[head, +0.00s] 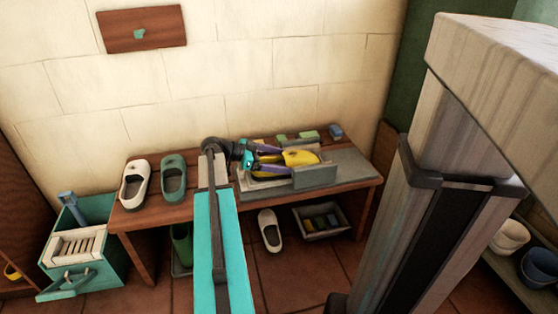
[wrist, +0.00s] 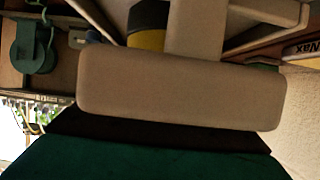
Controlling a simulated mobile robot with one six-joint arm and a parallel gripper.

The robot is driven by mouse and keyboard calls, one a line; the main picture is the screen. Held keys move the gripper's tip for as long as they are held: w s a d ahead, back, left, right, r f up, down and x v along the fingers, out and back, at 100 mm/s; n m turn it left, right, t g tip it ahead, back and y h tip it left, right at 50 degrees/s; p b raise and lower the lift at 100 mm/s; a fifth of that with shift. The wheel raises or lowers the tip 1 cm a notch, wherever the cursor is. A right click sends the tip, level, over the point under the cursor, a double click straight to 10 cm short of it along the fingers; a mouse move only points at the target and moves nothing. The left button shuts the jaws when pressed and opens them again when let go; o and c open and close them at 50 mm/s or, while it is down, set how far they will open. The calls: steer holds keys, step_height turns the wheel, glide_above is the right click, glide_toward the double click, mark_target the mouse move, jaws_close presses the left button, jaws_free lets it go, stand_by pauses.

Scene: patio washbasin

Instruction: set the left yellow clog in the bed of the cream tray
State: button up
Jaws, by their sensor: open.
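A yellow clog (head: 302,157) shows in the head view on the wooden bench, within a pale, low-walled tray (head: 247,184) that may be the cream tray. More yellow lies to its left between my fingers; I cannot tell whether it is a second clog. My gripper (head: 284,160) is open, its two purple fingers pointing right and reaching along both sides of the yellow. Contact cannot be made out. In the wrist view a big beige block fills the middle, and a yellow and dark piece (wrist: 147,38) shows above it.
A white clog (head: 134,184) and a green clog (head: 173,178) stand at the bench's left. A grey upright block (head: 314,177) stands just right of the tray front. Small green blocks (head: 308,136) lie behind. A green crate (head: 78,222) stands on the floor at left.

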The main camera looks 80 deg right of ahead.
steer(key=p+v, duration=0.4)
steer(key=v, duration=0.9)
steer(key=shift+w+r, duration=0.2)
steer(key=shift+a, duration=0.1)
